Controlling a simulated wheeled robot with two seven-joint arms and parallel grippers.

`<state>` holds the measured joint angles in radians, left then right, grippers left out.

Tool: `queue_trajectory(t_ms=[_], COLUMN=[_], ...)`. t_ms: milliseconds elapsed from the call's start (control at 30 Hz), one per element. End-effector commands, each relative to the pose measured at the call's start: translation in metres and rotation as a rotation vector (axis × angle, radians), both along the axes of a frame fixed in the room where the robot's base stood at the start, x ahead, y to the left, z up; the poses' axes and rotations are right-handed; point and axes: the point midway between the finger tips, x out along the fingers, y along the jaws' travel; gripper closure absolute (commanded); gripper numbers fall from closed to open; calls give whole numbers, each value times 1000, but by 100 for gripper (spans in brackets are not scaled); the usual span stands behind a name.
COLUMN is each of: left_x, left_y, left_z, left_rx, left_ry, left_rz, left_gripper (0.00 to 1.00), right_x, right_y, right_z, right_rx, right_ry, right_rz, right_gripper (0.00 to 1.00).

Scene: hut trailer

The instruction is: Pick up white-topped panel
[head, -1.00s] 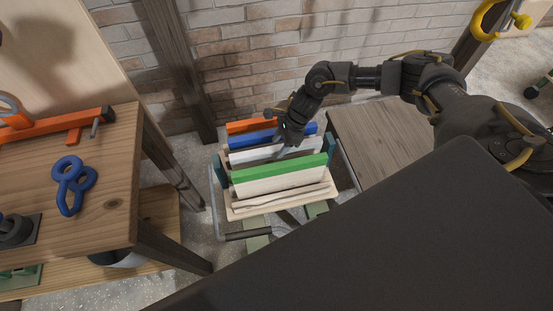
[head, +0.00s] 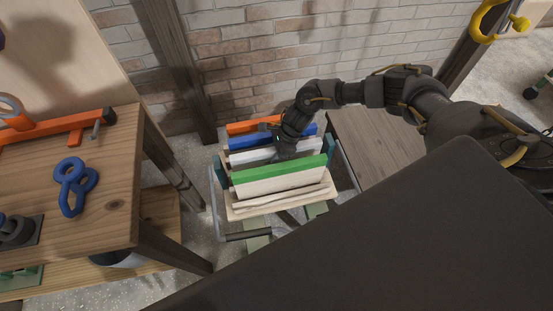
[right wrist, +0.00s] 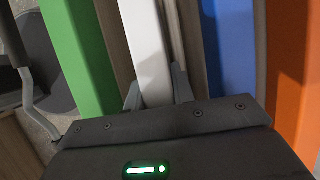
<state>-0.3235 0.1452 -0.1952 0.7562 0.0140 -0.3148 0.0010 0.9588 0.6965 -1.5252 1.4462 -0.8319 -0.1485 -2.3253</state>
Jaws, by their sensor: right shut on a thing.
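The white-topped panel (head: 252,155) stands upright in a rack, between the green-topped panel (head: 280,175) and the blue-topped panel (head: 243,142). In the right wrist view the white top (right wrist: 147,45) runs up between the two fingers. My right gripper (right wrist: 159,92) is shut on the white-topped panel, with one finger on each side of its top edge. In the head view my right gripper (head: 286,152) reaches down onto the panel from above, and its fingertips are mostly hidden. My left gripper is not in view.
An orange-topped panel (head: 248,126) stands at the back of the rack, near the brick wall. A wooden table (head: 105,205) with blue rings (head: 72,187) is at the left. A wooden surface (head: 370,150) lies right of the rack.

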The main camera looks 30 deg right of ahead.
Motion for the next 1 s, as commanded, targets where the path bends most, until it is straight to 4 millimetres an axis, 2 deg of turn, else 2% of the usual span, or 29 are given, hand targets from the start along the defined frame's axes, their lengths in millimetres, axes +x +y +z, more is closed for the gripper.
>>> queue_trajectory(t_ms=[67,1000], left_x=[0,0], left_y=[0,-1], left_z=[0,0], left_rx=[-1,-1], left_ry=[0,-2], left_rz=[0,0], left_gripper=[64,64], right_x=[0,0], right_y=[0,0], right_z=[0,1], right_rx=[0,0], right_ry=[0,0], right_rz=[0,0], right_gripper=[100,100])
